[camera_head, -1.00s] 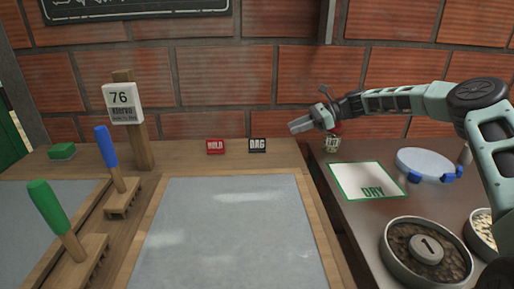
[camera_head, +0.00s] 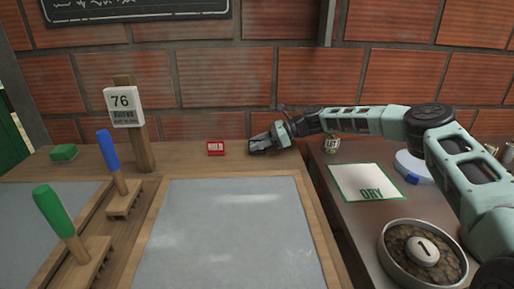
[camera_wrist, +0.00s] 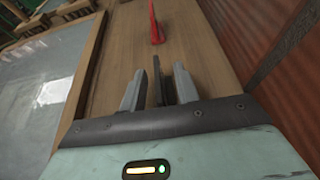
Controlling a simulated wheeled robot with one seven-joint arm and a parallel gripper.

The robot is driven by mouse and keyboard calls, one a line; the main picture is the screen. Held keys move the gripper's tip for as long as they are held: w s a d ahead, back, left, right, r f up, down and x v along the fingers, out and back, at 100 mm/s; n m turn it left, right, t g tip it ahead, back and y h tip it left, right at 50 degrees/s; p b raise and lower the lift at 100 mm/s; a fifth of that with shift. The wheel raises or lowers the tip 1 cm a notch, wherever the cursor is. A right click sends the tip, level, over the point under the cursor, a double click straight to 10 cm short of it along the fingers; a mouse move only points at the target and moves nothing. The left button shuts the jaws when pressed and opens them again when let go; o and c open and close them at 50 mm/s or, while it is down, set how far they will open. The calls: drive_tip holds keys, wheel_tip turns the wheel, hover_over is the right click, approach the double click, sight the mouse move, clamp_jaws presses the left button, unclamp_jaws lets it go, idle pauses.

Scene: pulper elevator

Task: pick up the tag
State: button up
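My gripper (camera_head: 260,145) is low over the back strip of the wooden table, right of the small red tag (camera_head: 215,148). In the wrist view a thin black tag (camera_wrist: 157,82) stands edge-on between the two open fingers of my gripper (camera_wrist: 156,88). It is nearer the right finger, with a clear gap on the left. In the head view my gripper largely hides this black tag. The red tag also shows edge-on in the wrist view (camera_wrist: 155,24), beyond the fingertips. A white "76" sign (camera_head: 123,106) hangs on a wooden post at the left.
A brick wall (camera_head: 220,80) runs close behind the table. Grey screens (camera_head: 230,235) fill its middle. Brushes with blue (camera_head: 107,150) and green handles (camera_head: 54,212) stand at left. At right are a "DRY" sheet (camera_head: 360,183) and a round pan (camera_head: 418,258).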

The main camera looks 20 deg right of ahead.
drive_tip(key=shift+a, duration=0.1)
clamp_jaws()
